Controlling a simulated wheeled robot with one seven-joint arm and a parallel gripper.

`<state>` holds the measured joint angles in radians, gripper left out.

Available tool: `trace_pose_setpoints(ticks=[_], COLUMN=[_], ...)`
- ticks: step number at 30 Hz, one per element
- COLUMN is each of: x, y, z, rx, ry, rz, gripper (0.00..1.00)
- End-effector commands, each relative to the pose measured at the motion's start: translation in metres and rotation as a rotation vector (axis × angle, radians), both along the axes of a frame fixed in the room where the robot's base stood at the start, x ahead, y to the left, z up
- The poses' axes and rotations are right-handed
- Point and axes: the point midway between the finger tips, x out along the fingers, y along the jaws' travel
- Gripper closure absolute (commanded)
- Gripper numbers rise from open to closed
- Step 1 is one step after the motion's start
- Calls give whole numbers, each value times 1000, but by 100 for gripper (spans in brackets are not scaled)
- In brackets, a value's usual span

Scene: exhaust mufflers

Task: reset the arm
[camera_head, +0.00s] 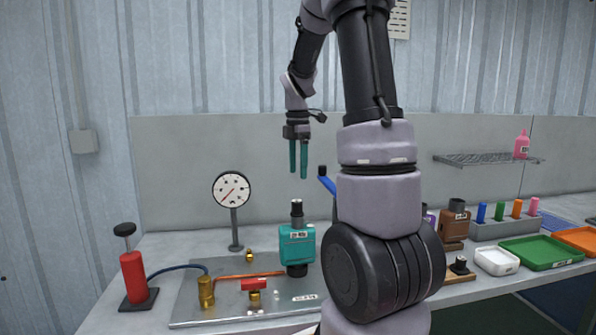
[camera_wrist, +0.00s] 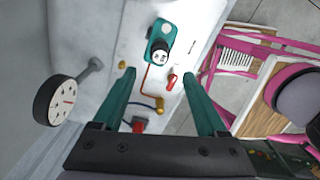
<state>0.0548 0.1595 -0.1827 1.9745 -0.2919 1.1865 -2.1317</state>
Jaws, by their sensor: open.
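My gripper (camera_head: 298,172) hangs in the air above the bench in the head view, its two teal fingers pointing down, apart and empty. In the wrist view the fingers of my gripper (camera_wrist: 166,92) reach forward on both sides with the bench between them. Below it stands a teal muffler (camera_head: 297,245) with a dark top pipe and a white label, upright on a grey metal plate (camera_head: 205,312). The teal muffler also shows in the wrist view (camera_wrist: 151,52). My arm hides part of the bench in the head view.
A dial gauge (camera_head: 231,189) on a post, a red hand pump (camera_head: 133,277) and a red-handled valve (camera_head: 254,286) stand left. A brown muffler (camera_head: 454,224), a white tray (camera_head: 496,261) and a green tray (camera_head: 541,252) are right. A wire shelf (camera_head: 480,159) holds a pink bottle (camera_head: 522,145).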

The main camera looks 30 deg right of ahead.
Motion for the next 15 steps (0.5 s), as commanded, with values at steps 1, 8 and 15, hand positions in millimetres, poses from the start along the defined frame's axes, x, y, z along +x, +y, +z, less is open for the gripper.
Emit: trace_pose_setpoints(ticks=[1,8,15], x=[0,0,-20], y=[0,0,21], z=[0,0,28], rx=[0,0,34], ry=[0,0,-81], rz=[0,0,-216], gripper=[25,25,25])
